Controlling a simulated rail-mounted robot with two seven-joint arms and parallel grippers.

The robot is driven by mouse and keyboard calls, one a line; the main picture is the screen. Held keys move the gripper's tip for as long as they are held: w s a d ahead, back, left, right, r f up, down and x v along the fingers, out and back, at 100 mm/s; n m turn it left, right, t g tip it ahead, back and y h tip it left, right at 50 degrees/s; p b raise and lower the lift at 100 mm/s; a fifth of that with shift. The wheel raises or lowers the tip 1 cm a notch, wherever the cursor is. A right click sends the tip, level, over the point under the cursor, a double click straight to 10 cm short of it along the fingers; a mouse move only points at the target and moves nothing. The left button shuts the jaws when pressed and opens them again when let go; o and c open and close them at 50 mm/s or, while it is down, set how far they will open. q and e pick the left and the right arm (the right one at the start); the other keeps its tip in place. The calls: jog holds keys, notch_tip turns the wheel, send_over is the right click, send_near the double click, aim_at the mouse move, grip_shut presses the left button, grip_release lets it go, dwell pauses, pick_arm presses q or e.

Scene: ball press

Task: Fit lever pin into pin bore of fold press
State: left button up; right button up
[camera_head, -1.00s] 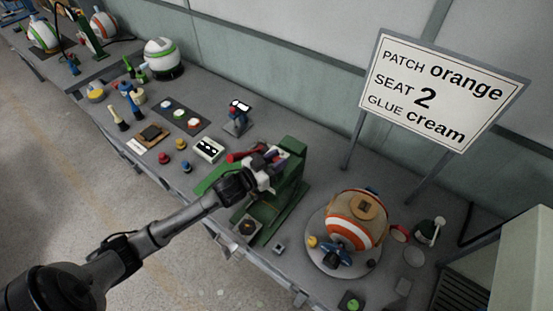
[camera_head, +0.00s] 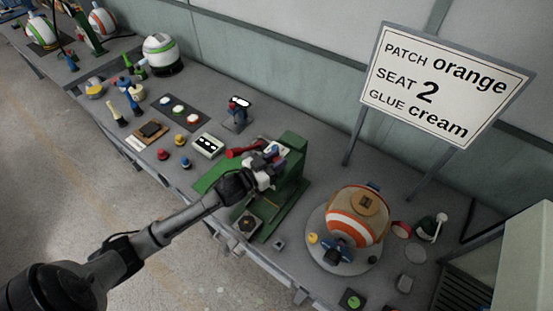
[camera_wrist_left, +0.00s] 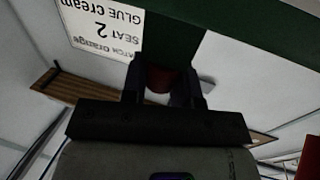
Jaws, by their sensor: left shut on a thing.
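The green fold press (camera_head: 290,160) stands near the middle of the bench in the head view; its upright also fills the top of the left wrist view (camera_wrist_left: 185,25). My left gripper (camera_head: 268,170) is at the near side of the upright. In the left wrist view its fingers (camera_wrist_left: 162,85) are shut on a dark red round piece, apparently the lever pin (camera_wrist_left: 160,78), close against the green face. A red grip (camera_head: 240,152) shows just behind the gripper in the head view. The pin bore is hidden, so I cannot tell whether the pin is in it. My right gripper is out of view.
An orange-striped ball (camera_head: 357,216) sits on a round grey base right of the press. A sign (camera_head: 440,85) on two posts stands behind.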

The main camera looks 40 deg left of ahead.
pick_arm(q)
jog(key=shift+f, duration=0.25)
jog(key=o, duration=1)
jog(key=shift+s+a+b, duration=0.15)
jog(key=shift+s+a, duration=0.25)
jog(key=shift+s, duration=1.85)
jog(key=shift+s+a+b, duration=0.15)
jog(key=shift+s+a, duration=0.3)
jog(key=shift+s, duration=1.85)
jog(key=shift+s+a+b, duration=0.15)
jog(key=shift+s+a, duration=0.25)
jog(key=shift+s, duration=1.85)
